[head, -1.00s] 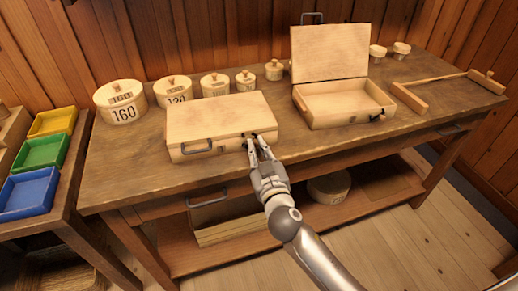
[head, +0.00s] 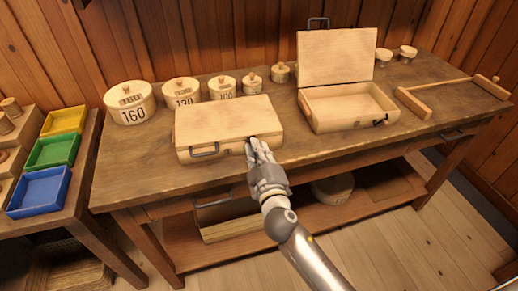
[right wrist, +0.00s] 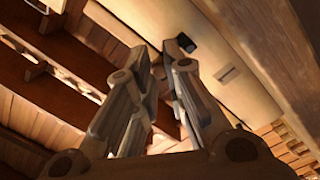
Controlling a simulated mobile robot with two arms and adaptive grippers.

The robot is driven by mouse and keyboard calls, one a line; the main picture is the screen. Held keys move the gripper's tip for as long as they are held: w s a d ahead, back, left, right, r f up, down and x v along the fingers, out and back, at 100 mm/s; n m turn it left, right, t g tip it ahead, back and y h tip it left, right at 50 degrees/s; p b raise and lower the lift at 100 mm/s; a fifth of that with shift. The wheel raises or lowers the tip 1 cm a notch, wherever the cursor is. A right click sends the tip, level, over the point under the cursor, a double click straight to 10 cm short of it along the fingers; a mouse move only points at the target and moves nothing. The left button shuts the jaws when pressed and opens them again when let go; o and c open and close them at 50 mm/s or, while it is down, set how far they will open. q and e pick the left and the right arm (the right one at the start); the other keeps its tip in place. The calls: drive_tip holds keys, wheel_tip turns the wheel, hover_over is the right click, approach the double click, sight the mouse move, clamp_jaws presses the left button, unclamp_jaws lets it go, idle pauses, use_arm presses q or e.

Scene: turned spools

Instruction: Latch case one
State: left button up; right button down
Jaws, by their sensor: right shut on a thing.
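A pale wooden case (head: 225,117) with its lid down and a grey handle (head: 204,150) sits on the workbench, left of the middle. I take it for case one. My right gripper (head: 255,146) is at the right part of its front face, with fingertips close together on a small dark latch (head: 251,138). The fingers hide most of the latch. In the right wrist view the dark latch (right wrist: 187,43) shows at the fingertips (right wrist: 177,52), by the pale case front (right wrist: 215,55). I cannot tell whether the latch is fastened. My left gripper is not in view.
A second wooden case (head: 348,115) stands open to the right. Several round lidded boxes, one marked 160 (head: 131,113), line the back of the workbench (head: 150,184). A wooden bar piece (head: 413,104) lies far right. Yellow, green and blue trays (head: 40,192) are at the left.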

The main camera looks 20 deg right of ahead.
drive_tip(key=shift+a, duration=0.1)
idle(0.4)
drive_tip(key=c, duration=1.4)
unclamp_jaws()
drive_tip(key=s, duration=1.2)
drive_tip(key=shift+a, duration=0.2)
